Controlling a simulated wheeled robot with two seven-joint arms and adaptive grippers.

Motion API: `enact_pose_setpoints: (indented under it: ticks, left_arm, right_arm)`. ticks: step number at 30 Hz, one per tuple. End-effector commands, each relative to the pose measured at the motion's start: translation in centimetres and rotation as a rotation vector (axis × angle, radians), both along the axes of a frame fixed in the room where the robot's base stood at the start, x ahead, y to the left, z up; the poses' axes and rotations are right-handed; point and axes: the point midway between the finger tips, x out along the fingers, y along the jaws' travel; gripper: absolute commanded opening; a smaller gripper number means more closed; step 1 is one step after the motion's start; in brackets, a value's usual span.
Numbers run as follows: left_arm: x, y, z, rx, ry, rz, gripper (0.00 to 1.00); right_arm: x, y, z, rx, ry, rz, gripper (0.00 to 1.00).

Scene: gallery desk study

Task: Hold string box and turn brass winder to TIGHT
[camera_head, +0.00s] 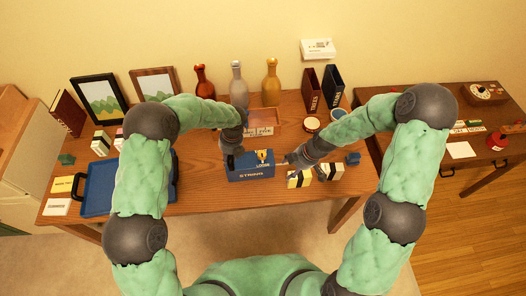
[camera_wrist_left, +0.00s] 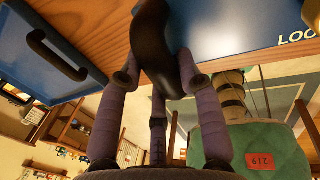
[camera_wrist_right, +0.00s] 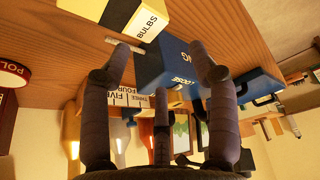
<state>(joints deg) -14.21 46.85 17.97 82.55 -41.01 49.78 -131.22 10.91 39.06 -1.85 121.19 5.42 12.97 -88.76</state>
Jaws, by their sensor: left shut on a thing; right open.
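The blue string box (camera_head: 250,172) stands at the table's front middle. My right gripper (camera_head: 289,160) is open at the box's right side. In the right wrist view the string box (camera_wrist_right: 162,68) shows between the spread fingers (camera_wrist_right: 161,50). A pale metal bar (camera_wrist_right: 124,44), which seems to be the brass winder, juts out by the box near one fingertip.
A yellow-and-black BULBS box (camera_head: 299,179) and another cream box (camera_head: 330,172) stand close right of the string box. A blue tray (camera_head: 97,199) lies at left. A wooden box (camera_head: 265,115) and several bottles stand behind. A second table is at right.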

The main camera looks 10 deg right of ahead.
Motion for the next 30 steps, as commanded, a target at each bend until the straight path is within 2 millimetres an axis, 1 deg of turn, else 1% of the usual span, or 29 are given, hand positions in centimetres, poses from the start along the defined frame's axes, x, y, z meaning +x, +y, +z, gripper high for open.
enact_pose_setpoints:
  ticks: [1, 6, 12, 15, 18, 23, 26, 30]
  left_arm:
    - [-0.1, 0.0, -0.1, 0.0, 0.002, -0.001, 0.07]
    - [-0.1, 0.0, -0.1, 0.0, 0.001, -0.001, 0.07]
    - [0.0, 0.0, -0.1, 0.0, 0.001, -0.001, 0.07]
    - [0.0, 0.0, -0.1, 0.0, 0.0, -0.001, 0.07]
    - [0.0, 0.0, -0.1, 0.0, 0.0, -0.001, 0.07]
    - [0.0, 0.0, -0.1, 0.0, 0.0, -0.001, 0.07]
    - [0.0, 0.0, -0.1, 0.0, 0.0, -0.001, 0.07]
    - [0.0, 0.0, -0.1, 0.0, 0.0, -0.001, 0.07]
  right_arm:
    - [1.4, 0.7, 0.5, 0.002, -0.001, 0.062, 0.6]
    - [4.9, 2.4, 2.9, 0.009, 0.005, 0.272, 0.6]
    - [8.0, 4.3, 6.4, 0.014, 0.016, 0.509, 0.6]
    - [9.0, 5.0, 8.1, 0.015, 0.023, 0.606, 0.6]
    - [9.7, 5.5, 9.4, 0.017, 0.029, 0.677, 0.6]
    - [10.1, 5.9, 10.6, 0.019, 0.036, 0.74, 0.6]
    - [10.1, 6.1, 10.5, 0.02, 0.039, 0.754, 0.6]
    - [9.8, 6.6, 9.1, 0.021, 0.042, 0.755, 0.6]
